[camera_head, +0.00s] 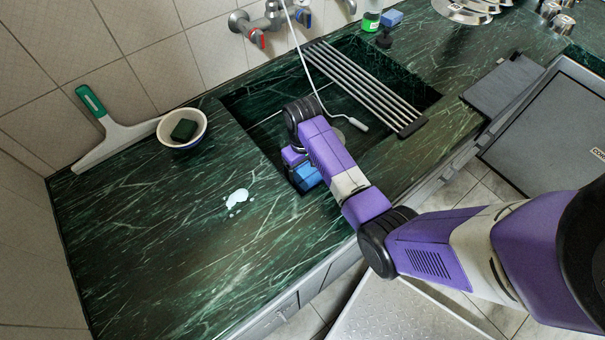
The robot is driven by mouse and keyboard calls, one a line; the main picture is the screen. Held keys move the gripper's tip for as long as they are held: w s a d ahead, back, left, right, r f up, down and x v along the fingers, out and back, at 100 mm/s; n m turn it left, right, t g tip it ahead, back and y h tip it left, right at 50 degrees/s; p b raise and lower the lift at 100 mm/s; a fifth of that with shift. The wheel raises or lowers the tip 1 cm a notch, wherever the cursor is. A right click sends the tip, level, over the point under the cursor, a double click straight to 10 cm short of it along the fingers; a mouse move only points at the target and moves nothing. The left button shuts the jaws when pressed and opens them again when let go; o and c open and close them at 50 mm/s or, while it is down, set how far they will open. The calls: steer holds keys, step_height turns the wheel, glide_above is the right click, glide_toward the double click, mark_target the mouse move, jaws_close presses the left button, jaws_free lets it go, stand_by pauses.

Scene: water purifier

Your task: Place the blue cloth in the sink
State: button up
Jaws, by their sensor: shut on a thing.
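The sink (252,106) is a dark green basin set in the marble counter, at the middle of the head view. My gripper (297,168) is at the sink's front left part, pointing down, and partly hidden by my own arm. The blue cloth (307,177) shows as a small blue patch at my gripper, which is shut on it. The cloth is at the front of the sink opening; I cannot tell whether it touches the basin.
A metal rack (372,88) lies across the sink's right part. A white hose (313,80) hangs into the sink from the taps (262,24). A bowl with a dark sponge (183,130), a squeegee (110,130) and a white spill (236,200) are on the left counter.

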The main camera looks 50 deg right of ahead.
mark_target(302, 171)
steer(key=shift+f, duration=1.55)
steer(key=shift+f, duration=0.1)
steer(key=o, duration=1.3)
step_height(302, 171, up, 12)
steer(key=shift+r+p, duration=0.15)
steer(key=shift+p, duration=0.3)
